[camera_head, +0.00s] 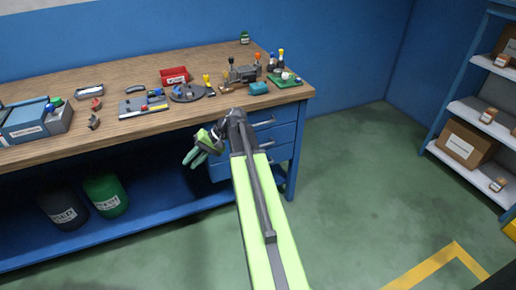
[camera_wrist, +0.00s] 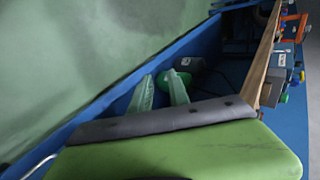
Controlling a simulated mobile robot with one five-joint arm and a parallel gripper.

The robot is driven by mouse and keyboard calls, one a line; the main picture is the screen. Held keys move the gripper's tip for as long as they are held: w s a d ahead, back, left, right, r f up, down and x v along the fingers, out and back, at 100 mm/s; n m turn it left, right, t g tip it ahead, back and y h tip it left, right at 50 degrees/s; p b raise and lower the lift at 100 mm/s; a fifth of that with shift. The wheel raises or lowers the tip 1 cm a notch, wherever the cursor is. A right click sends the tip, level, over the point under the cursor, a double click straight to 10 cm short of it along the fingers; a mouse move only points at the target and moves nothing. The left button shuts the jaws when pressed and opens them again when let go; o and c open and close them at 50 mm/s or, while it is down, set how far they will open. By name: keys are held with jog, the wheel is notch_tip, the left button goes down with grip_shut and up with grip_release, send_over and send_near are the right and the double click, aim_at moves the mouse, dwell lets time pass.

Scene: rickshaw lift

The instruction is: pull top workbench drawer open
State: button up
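The wooden-topped workbench (camera_head: 150,66) has a stack of blue drawers under its right end. The top drawer (camera_head: 285,115) looks shut and has a silver bar handle (camera_head: 265,123). A lower drawer (camera_head: 284,153) also has a bar handle. My arm partly covers the left side of the drawers. My green gripper (camera_head: 194,157) is left of the drawer handles, in front of the bench, pointing left and down. In the wrist view my gripper (camera_wrist: 160,92) shows two pale green fingers apart with nothing held. A silver handle (camera_wrist: 40,164) shows at the wrist view's lower left; I cannot tell which drawer it belongs to.
Tools, a red bin (camera_head: 174,75) and small parts lie on the benchtop. A black drum (camera_head: 64,209) and a green drum (camera_head: 106,194) stand on the lower shelf. A shelving unit (camera_head: 466,108) with boxes stands at right. The green floor (camera_head: 350,180) between is clear.

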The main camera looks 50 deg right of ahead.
jog(key=s+d+f+m+t+y+b, duration=0.1)
jog(key=d+f+t+b, duration=0.25)
jog(key=d, duration=0.55)
jog(key=s+d+f+m+t+b, duration=0.1)
jog(key=d+f+m+t+b, duration=0.1)
jog(key=d+b, duration=0.45)
jog(key=m+t+h+b, duration=0.1)
jog(key=m+t+b, duration=0.2)
jog(key=t+b, duration=0.5)
send_near(258, 124)
jog(key=x, duration=0.3)
jog(key=p+x, duration=0.1)
jog(key=x, duration=0.6)
jog(key=shift+f+p, duration=0.3)
jog(key=shift+p, duration=0.1)
grip_shut()
